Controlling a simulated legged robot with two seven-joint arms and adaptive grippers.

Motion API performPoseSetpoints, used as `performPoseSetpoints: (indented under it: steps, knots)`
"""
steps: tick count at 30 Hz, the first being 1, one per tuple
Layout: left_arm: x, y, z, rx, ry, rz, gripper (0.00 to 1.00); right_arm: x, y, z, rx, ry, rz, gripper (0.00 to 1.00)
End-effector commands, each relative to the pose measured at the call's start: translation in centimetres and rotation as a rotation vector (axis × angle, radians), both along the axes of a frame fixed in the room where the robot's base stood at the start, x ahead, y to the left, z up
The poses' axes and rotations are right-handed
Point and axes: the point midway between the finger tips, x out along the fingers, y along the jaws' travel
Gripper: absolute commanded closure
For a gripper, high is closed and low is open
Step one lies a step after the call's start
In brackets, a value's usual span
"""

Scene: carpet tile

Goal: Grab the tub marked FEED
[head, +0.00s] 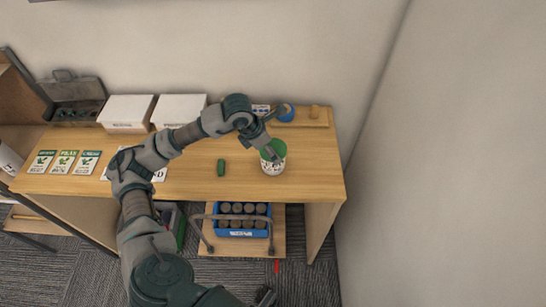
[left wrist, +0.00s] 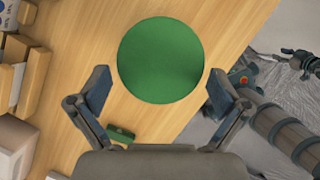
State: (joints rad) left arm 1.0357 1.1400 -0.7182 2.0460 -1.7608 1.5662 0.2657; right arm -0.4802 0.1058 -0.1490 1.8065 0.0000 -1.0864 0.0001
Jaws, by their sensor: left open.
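A white tub with a green lid (head: 273,168) stands upright near the right end of the wooden table. Its label is too small to read. In the left wrist view its round green lid (left wrist: 160,60) fills the upper middle. My left gripper (head: 279,134) is open above and at the tub. In the left wrist view its fingertips (left wrist: 158,82) are spread to either side of the lid's near edge, with nothing gripped. A dark piece at the bottom edge of the head view may be my right gripper (head: 265,297); its jaws cannot be made out.
A small green object (head: 221,168) lies left of the tub. A wooden tray (head: 315,122) with a blue item (head: 286,113) sits behind it. White boxes (head: 127,112), a toolbox (head: 77,97) and green-and-white cards (head: 64,161) are at left. A blue crate (head: 242,233) sits below the tabletop.

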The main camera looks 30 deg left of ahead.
Motion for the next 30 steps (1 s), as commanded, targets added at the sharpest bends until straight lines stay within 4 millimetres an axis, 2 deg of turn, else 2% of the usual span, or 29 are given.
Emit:
performPoseSetpoints:
  steps: [9, 16, 17, 25, 26, 30]
  knots:
    - [1.4, -0.6, -4.3, 0.0, 0.005, -0.002, 0.0, 0.1, 0.1, 0.3, -0.001, 0.005, 0.0, 0.6]
    - [1.5, -0.7, -4.5, 0.0, 0.0, -0.001, 0.0, 0.4, 0.2, 1.0, 0.003, -0.008, -0.001, 0.6]
    - [1.5, -0.7, -4.5, 0.0, 0.0, -0.001, 0.05, 0.4, 0.2, 1.0, 0.003, -0.008, -0.001, 0.6]
    - [1.5, -0.7, -4.6, -0.001, 0.002, -0.001, 0.72, 0.3, 0.1, 0.8, 0.002, -0.004, -0.001, 0.6]
    - [1.6, -0.7, -4.5, -0.001, -0.001, -0.001, 0.77, 0.3, 0.1, 0.8, 0.002, -0.004, -0.001, 0.6]
    - [1.6, -0.7, -4.5, -0.001, -0.001, -0.001, 0.77, 0.2, 0.1, 0.7, 0.001, -0.003, -0.001, 0.6]
